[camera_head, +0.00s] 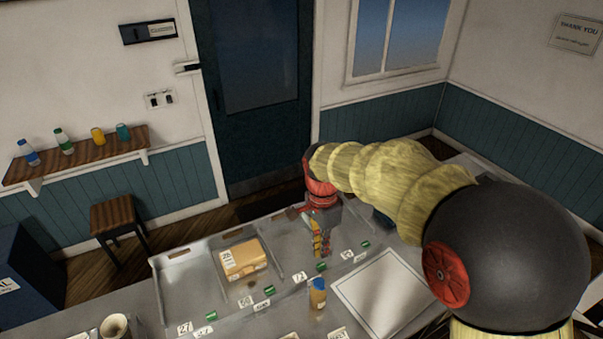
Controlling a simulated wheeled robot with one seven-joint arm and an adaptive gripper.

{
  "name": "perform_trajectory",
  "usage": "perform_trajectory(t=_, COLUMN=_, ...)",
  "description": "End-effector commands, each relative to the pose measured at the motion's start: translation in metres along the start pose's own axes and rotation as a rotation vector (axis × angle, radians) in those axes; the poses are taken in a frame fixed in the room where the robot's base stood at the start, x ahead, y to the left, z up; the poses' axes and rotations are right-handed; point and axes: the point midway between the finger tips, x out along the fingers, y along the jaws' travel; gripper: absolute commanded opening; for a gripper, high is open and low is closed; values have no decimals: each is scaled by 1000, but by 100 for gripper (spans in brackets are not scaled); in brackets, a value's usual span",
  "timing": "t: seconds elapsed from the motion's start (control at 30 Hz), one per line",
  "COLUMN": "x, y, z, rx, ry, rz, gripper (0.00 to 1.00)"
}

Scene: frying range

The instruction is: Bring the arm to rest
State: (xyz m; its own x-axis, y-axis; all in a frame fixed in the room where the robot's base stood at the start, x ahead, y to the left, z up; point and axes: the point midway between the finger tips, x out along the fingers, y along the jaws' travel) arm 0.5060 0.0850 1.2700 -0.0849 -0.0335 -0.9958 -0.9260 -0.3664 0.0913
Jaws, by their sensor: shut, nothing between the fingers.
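My arm, with yellow ribbed links and a dark round joint, reaches in from the right of the head view. My gripper (322,244) points down over the grey metal counter, its fingers together and holding nothing. It hangs just behind a row of small numbered tags and green pieces. I cannot tell how far above the counter the fingertips are.
A boxed package (243,259) sits in a tray left of my gripper. A white-bordered board (384,295) lies to the right. A wooden stool (115,216) and bottle shelf (75,157) are at the left.

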Motion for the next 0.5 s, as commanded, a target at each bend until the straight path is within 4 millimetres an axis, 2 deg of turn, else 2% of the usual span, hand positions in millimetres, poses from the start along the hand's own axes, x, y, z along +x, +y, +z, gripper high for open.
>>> perform_trajectory(t=0.17, x=0, y=0, z=0, rx=-45, ry=0, rz=-1, gripper=0)
perform_trajectory(t=0.3, x=3, y=-2, z=0, rx=-218, ry=3, rz=-12, gripper=0)
perform_trajectory(t=0.4, x=17, y=11, z=3, rx=-402, ry=-4, rz=3, gripper=0)
perform_trajectory(t=0.5, x=18, y=31, z=7, rx=-598, ry=0, rz=-11, gripper=0)
